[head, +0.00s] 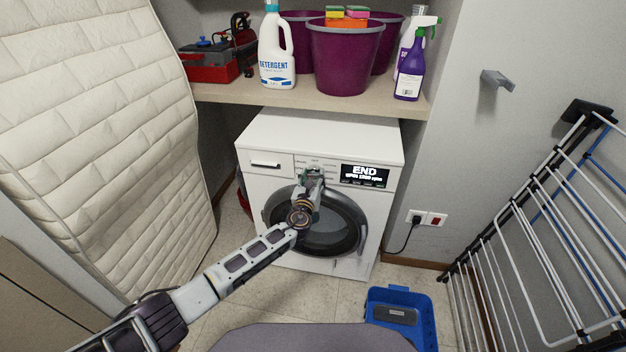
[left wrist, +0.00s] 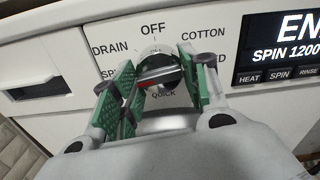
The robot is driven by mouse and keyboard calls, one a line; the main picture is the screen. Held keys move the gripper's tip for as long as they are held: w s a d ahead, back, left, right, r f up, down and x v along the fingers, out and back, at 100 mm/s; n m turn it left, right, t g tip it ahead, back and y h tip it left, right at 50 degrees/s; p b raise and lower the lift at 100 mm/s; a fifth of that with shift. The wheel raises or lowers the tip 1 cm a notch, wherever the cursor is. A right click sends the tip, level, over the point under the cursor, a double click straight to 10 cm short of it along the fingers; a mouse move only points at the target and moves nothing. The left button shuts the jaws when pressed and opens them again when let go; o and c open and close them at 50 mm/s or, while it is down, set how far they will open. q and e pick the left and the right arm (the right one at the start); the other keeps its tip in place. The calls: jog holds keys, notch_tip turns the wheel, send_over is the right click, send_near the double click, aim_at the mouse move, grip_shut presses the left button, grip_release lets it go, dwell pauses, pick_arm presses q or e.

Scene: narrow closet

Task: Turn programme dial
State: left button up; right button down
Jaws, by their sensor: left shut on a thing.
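The white washing machine (head: 278,132) stands under the shelf, with its round dark door on the front. Its programme dial (left wrist: 157,70) is a round silver knob with a red mark, ringed by labels such as OFF, COTTON, QUICK and DRAIN. The red mark is at the lower left of the knob's bar. My left gripper (head: 312,172) reaches the panel and hides the dial in the head view. In the left wrist view its green-padded fingers (left wrist: 159,78) are shut on the dial, one on each side. The display (left wrist: 281,42) reads END in the head view. My right gripper is not in view.
A shelf (head: 310,98) above holds a detergent bottle (head: 276,55), purple buckets (head: 345,60) and a spray bottle (head: 409,75). A mattress (head: 95,120) leans at left, a drying rack (head: 540,220) at right. A blue crate (head: 428,325) sits on the floor.

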pick_arm(q)
jog(key=n+b, duration=0.2)
jog(key=n, duration=0.1)
jog(key=shift+f, duration=0.15)
jog(key=shift+n+b, duration=0.55)
jog(key=shift+n, duration=0.65)
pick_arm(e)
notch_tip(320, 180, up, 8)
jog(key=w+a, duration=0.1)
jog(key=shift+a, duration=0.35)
pick_arm(q)
jog(key=o, duration=1)
jog(key=shift+s, duration=0.1)
jog(key=shift+s+a, duration=0.4)
jog(key=shift+s, duration=1.55)
jog(key=shift+s+a, duration=0.35)
jog(key=shift+s, duration=1.55)
jog(key=shift+s+a, duration=0.4)
jog(key=shift+s, duration=1.55)
jog(key=shift+o, duration=0.2)
